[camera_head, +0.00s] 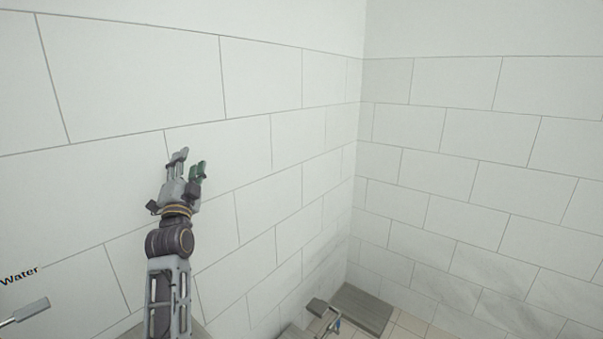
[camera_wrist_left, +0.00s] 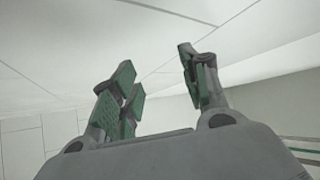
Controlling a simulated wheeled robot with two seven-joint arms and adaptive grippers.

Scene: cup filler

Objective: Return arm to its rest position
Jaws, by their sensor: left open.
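My left arm rises from the bottom of the head view, left of the middle. Its gripper (camera_head: 189,163) points up in front of the white tiled wall, with the fingers apart and nothing between them. In the left wrist view the same gripper (camera_wrist_left: 157,66) shows its green finger pads spread, with only pale ceiling and wall behind them. My right gripper does not show in either view.
White tiled walls (camera_head: 480,180) meet in a corner right of my arm. A grey lever (camera_head: 30,312) lies below a "Water" label at the lower left. Another grey handle-like part (camera_head: 318,307) and a grey block (camera_head: 362,310) are low near the corner.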

